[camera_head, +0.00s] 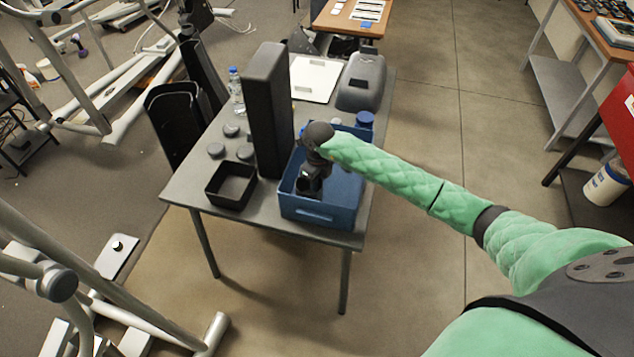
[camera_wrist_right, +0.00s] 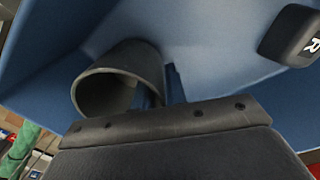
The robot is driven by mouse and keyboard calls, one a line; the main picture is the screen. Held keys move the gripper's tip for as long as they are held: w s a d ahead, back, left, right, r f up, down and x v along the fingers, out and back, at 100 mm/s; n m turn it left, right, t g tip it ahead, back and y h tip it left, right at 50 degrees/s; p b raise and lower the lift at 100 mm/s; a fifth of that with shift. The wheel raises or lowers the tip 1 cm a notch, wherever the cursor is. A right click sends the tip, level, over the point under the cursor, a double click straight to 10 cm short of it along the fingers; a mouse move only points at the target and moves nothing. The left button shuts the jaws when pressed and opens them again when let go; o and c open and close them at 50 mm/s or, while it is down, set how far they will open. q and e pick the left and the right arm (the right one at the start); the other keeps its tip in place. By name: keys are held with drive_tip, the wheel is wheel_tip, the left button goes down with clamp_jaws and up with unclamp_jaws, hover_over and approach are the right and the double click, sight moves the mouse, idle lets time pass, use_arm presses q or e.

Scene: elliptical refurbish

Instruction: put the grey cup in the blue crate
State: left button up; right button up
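The blue crate (camera_head: 318,215) stands at the near right corner of the grey table. My right gripper (camera_head: 308,186) reaches down into it from above. In the right wrist view, the grey cup (camera_wrist_right: 118,82) lies tilted, its open mouth towards the lower left. It is right at the dark gripper body, with the blue crate walls (camera_wrist_right: 215,45) around it. The fingertips are mostly hidden, so I cannot tell whether they hold the cup. I cannot make out the cup clearly in the head view. My left gripper is not in view.
A tall dark box (camera_head: 268,110) stands just left of the crate on the grey table (camera_head: 192,188). A black open tray (camera_head: 231,186) and several dark round pieces lie further left. A dark grey case (camera_head: 361,80) and a blue-lidded item (camera_head: 365,120) are behind.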

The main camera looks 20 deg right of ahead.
drive_tip(key=shift+o, duration=0.6)
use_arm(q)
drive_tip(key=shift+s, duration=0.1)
use_arm(e)
drive_tip(key=shift+r, duration=0.15)
drive_tip(key=shift+r, duration=0.45)
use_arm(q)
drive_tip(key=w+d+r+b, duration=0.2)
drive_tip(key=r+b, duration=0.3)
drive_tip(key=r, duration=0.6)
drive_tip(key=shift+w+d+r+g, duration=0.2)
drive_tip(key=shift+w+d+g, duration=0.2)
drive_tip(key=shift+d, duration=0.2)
use_arm(e)
wheel_tip(320, 180, up, 11)
drive_tip(key=shift+d, duration=0.2)
drive_tip(key=shift+w, duration=0.1)
